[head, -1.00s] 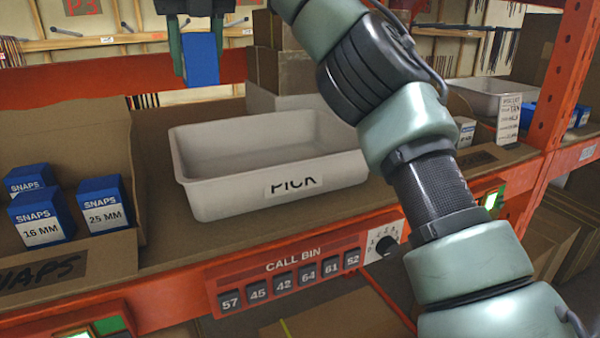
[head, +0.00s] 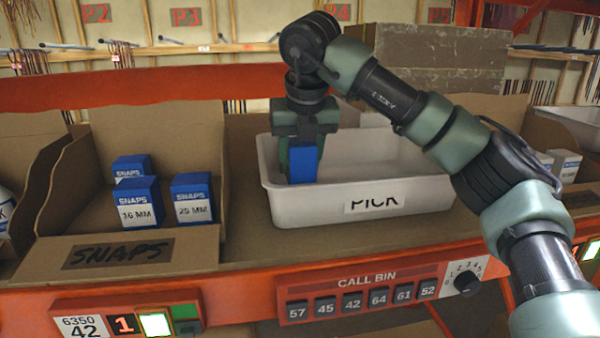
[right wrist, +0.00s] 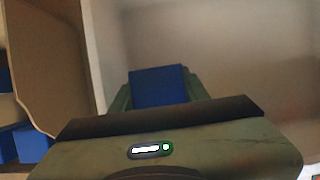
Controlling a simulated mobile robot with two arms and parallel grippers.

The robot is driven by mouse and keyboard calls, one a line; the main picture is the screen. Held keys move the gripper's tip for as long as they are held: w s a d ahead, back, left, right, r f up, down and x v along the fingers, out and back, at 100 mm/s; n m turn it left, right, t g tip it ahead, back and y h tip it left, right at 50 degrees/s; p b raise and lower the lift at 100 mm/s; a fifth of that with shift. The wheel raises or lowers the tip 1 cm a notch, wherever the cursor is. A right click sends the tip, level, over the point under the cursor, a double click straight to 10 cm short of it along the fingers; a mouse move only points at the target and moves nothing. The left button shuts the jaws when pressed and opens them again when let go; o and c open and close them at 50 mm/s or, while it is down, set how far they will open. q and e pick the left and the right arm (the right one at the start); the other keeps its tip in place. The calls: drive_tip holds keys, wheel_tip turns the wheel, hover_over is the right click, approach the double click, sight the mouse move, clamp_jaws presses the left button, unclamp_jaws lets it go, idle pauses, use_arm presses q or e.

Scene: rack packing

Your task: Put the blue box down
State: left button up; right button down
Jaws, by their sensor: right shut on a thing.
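My right gripper (head: 303,160) is shut on the blue box (head: 303,165), with a finger on each side of it. It holds the box upright inside the left part of the white bin labelled PICK (head: 420,195). The front wall of the bin hides the lowest part of the box or comes close to it; I cannot tell whether the box touches the floor. In the right wrist view the blue box (right wrist: 158,87) sits between the fingers, with the pale bin around it. My left gripper is not in view.
A cardboard SNAPS bin (head: 190,242) with several blue and white boxes stands left of the white bin. Cardboard boxes (head: 440,65) stand behind the bin. An orange shelf rail with call buttons (head: 376,300) runs along the front. The right part of the bin is empty.

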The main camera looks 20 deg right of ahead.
sight(303, 145)
wheel_tip(303, 145, down, 3)
drive_tip(key=shift+f+p, duration=0.1)
drive_tip(key=shift+p, duration=0.25)
drive_tip(key=shift+d+f, duration=0.1)
drive_tip(key=shift+f, duration=0.1)
drive_tip(key=c, duration=0.7)
unclamp_jaws()
drive_tip(key=b+v, duration=0.2)
drive_tip(key=v, duration=0.9)
drive_tip(key=shift+r, duration=0.3)
drive_tip(key=shift+s+r, duration=0.2)
drive_tip(key=shift+r, duration=0.15)
